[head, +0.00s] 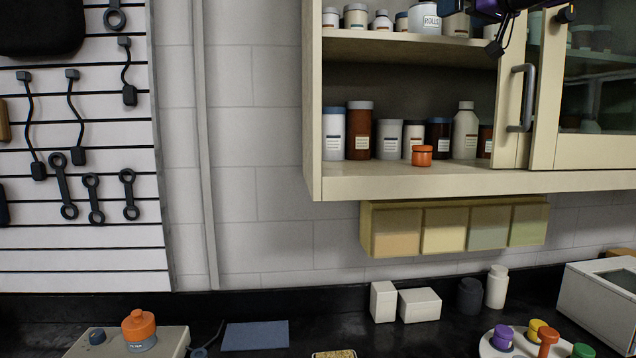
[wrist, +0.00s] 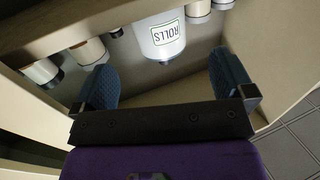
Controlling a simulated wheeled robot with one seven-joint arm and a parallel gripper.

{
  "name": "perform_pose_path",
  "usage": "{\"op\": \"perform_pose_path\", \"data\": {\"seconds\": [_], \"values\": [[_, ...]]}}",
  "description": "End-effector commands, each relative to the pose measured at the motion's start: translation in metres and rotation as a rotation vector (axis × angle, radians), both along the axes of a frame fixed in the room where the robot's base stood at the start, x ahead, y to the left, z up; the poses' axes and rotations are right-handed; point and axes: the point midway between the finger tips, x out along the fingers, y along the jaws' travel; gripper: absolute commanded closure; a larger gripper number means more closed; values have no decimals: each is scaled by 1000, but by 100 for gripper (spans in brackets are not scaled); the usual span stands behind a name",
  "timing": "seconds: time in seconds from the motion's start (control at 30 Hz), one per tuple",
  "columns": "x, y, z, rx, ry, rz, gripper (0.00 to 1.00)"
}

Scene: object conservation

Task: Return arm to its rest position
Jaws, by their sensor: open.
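My gripper (head: 505,40) shows at the top right of the head view, beside the upper shelf of the open wall cabinet (head: 410,184). In the wrist view my gripper (wrist: 167,82) is open, with its two blue fingers spread apart and nothing between them. Most of my arm is outside the head view.
The cabinet door (head: 515,115) with a grey handle stands right of the shelves. Jars fill both shelves, with a small orange jar (head: 422,156) at the lower shelf's front. Yellowish bins (head: 394,233) hang below. The black counter (head: 345,340) holds white boxes, bottles and a round tray with coloured pieces.

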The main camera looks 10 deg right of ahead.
Motion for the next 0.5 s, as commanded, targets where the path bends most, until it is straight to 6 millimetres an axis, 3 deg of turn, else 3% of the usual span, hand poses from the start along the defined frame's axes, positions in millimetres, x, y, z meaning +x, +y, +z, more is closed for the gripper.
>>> {"op": "perform_pose_path", "data": {"seconds": [0.17,0.3,0.5], "values": [[-38,30,-51,12,164,37,0],[-89,59,-122,17,376,53,0],[-169,85,-223,-12,658,16,0]]}}
